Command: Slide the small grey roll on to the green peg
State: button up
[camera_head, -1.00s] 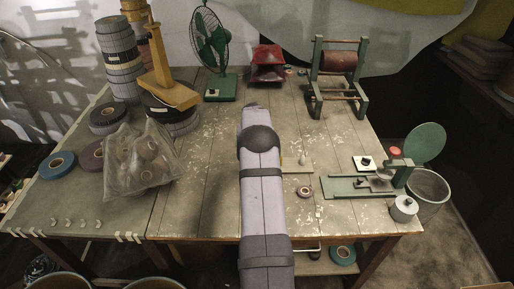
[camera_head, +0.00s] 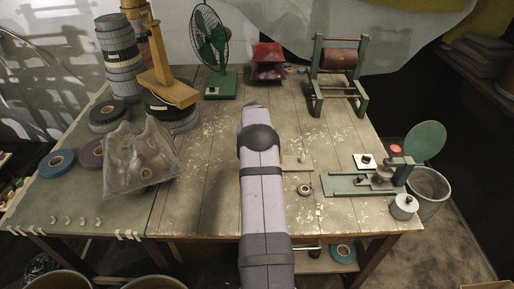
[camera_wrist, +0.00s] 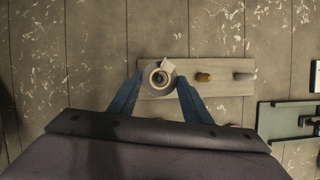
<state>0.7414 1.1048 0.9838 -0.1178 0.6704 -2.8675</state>
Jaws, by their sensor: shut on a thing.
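The small grey roll (camera_wrist: 149,84) is between the two blue fingers of my gripper (camera_wrist: 160,79) in the wrist view, gripped from its sides. A pale square flap (camera_wrist: 168,66) shows at its upper right edge. The roll is over the left end of a pale wooden board (camera_wrist: 222,90). An ochre peg (camera_wrist: 203,77) and a greyish peg (camera_wrist: 244,77) stand on the board to the right. No green peg shows clearly; the roll covers the board's left end. I cannot tell whether a peg is inside the roll's hole. In the head view my arm hides the gripper and roll.
A green-based device (camera_head: 352,184) stands right of the board, with a metal canister (camera_head: 404,206) by it. A small reddish roll (camera_head: 305,190) lies in front of the board. A clear bag (camera_head: 140,160) and larger rolls (camera_head: 108,117) are at left.

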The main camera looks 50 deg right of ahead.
notch_tip(320, 180, down, 6)
jog(key=b, duration=0.5)
jog(key=shift+r, duration=0.1)
jog(key=o, duration=1.5)
jog(key=shift+r, duration=0.2)
jog(key=shift+r+p, duration=2.3)
jog(key=shift+r, duration=1.05)
